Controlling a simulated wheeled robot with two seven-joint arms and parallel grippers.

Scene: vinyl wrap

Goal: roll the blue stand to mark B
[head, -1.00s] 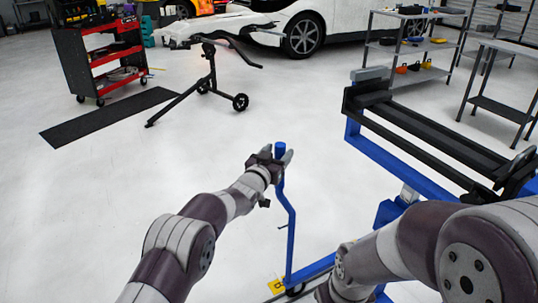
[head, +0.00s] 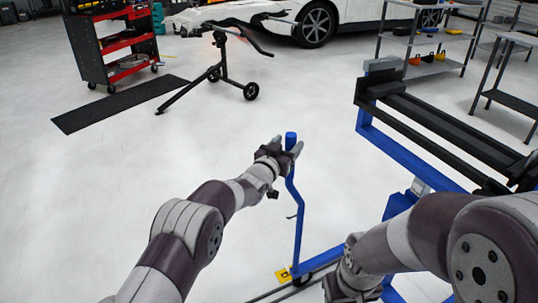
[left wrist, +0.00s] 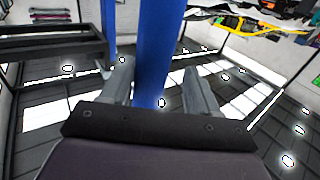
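The blue stand (head: 391,155) is at the right, with black rails on its top. Its upright blue handle post (head: 294,210) rises from the low blue frame at its left. My left gripper (head: 284,147) is at the top of this post. In the left wrist view its fingers (left wrist: 160,90) lie on either side of the blue post (left wrist: 155,50), with a gap showing on the right side. A yellow floor tag (head: 283,275) is at the foot of the post by a caster; its letter is unreadable. My right arm reaches down to the bottom edge, its gripper out of view.
A black wheeled tripod stand (head: 222,70), a dark floor mat (head: 115,105) and a red tool cart (head: 110,45) are at the upper left. Shelves (head: 425,68) and a white car (head: 350,12) are at the back. The floor at left and centre is clear.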

